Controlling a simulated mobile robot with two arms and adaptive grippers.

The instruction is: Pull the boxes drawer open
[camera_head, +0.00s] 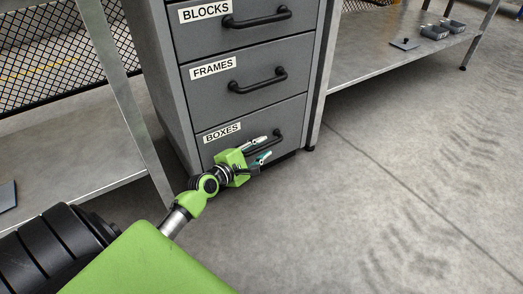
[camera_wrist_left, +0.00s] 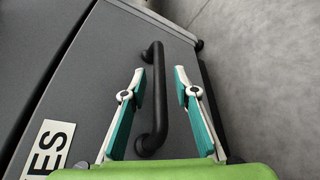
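The boxes drawer (camera_head: 215,148) is the lowest drawer of a grey cabinet, under a white BOXES label (camera_head: 222,133), and looks shut. Its black bar handle (camera_head: 276,138) is partly hidden by my left gripper (camera_head: 262,149) in the head view. In the left wrist view, my left gripper (camera_wrist_left: 160,85) is open, with its two teal-lined fingers apart. The black handle (camera_wrist_left: 158,100) shows between the fingers, nearer the left one. My right gripper is not in view.
Above are the FRAMES drawer (camera_head: 245,75) and the BLOCKS drawer (camera_head: 240,28), both shut. A metal shelf (camera_head: 385,50) with small grey trays stands right of the cabinet, and another shelf (camera_head: 80,150) stands left. The concrete floor (camera_head: 400,180) in front and right is clear.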

